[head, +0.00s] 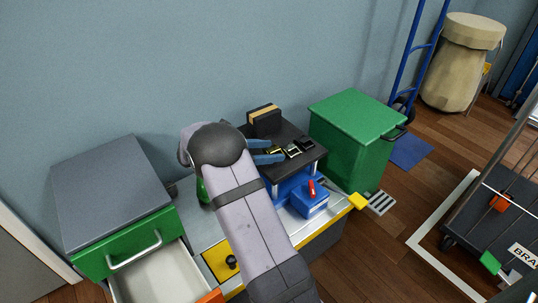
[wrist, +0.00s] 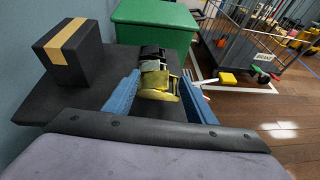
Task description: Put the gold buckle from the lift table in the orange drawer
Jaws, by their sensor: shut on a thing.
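The gold buckle (wrist: 159,86) is between the two blue fingers of my gripper (wrist: 158,96) in the wrist view, and my gripper is shut on it. In the head view, the gold buckle (head: 275,152) shows at the fingertips over the black top of the lift table (head: 310,163). I cannot tell whether it touches the tabletop. The open drawer (head: 158,277) at the lower left has a pale, empty-looking inside. An orange piece (head: 211,296) shows at its near corner; the rest of its front is out of frame.
Silver and black buckles (head: 299,148) lie just beyond the gold one. A black box with a tan band (head: 264,121) stands at the table's back. A green bin (head: 352,135) stands right of the table. The green cabinet (head: 90,262) with a grey top is at the left.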

